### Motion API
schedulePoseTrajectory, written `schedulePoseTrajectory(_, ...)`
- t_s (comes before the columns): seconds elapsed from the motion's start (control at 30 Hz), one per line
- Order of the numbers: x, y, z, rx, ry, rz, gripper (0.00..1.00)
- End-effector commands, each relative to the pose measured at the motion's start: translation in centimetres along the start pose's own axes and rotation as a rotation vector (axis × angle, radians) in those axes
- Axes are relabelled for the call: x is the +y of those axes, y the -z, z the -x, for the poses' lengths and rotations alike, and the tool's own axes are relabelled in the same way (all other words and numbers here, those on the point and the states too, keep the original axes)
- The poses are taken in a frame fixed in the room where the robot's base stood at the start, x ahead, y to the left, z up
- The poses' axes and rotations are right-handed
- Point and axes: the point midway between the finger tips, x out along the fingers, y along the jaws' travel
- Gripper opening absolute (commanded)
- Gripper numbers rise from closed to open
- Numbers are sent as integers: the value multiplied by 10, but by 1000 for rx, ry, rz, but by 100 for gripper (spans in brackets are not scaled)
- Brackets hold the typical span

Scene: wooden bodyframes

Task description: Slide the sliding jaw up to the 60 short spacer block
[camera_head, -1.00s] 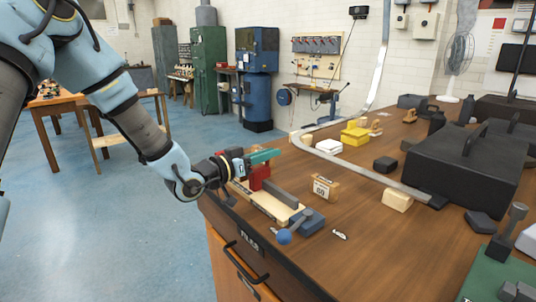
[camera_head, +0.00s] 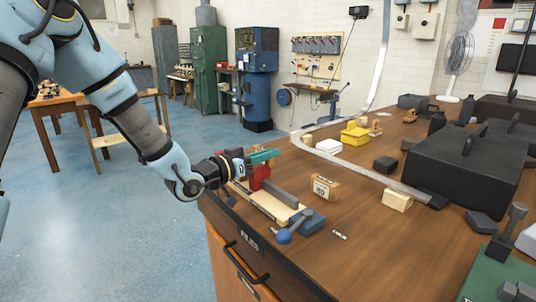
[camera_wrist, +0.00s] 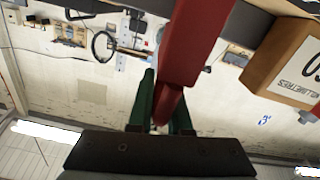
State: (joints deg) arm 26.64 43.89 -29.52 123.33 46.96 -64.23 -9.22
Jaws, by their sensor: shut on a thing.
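The red sliding jaw (camera_head: 259,174) stands at the far end of a long, low wooden-based fixture (camera_head: 268,205) near the bench's front edge. My gripper (camera_head: 265,156), with green fingers, is shut on the upper part of the red jaw. In the wrist view the red jaw (camera_wrist: 190,50) runs between the green fingers of my gripper (camera_wrist: 160,108). The wooden spacer block (camera_head: 325,188) with a white number label stands on the bench to the right of the fixture, apart from it. Part of the block (camera_wrist: 282,60) shows at upper right in the wrist view.
A pale wood block (camera_head: 397,200), a metal strip (camera_head: 365,175) and a black toolbox (camera_head: 465,170) are farther right. Bare bench lies around the spacer block.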

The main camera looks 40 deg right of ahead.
Motion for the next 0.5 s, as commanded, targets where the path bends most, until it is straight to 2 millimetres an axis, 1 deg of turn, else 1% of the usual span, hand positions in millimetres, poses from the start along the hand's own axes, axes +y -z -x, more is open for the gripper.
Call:
schedulePoseTrajectory(0.17, 0, 0, 0, 1, 0, 1, 0)
schedulePoseTrajectory(0.23, -4, 1, 0, 2, 1, 0, 0)
schedulePoseTrajectory(0.33, -21, 4, 0, 5, 3, -1, 0)
schedulePoseTrajectory(0.5, -57, 12, -1, 5, 2, -2, 0)
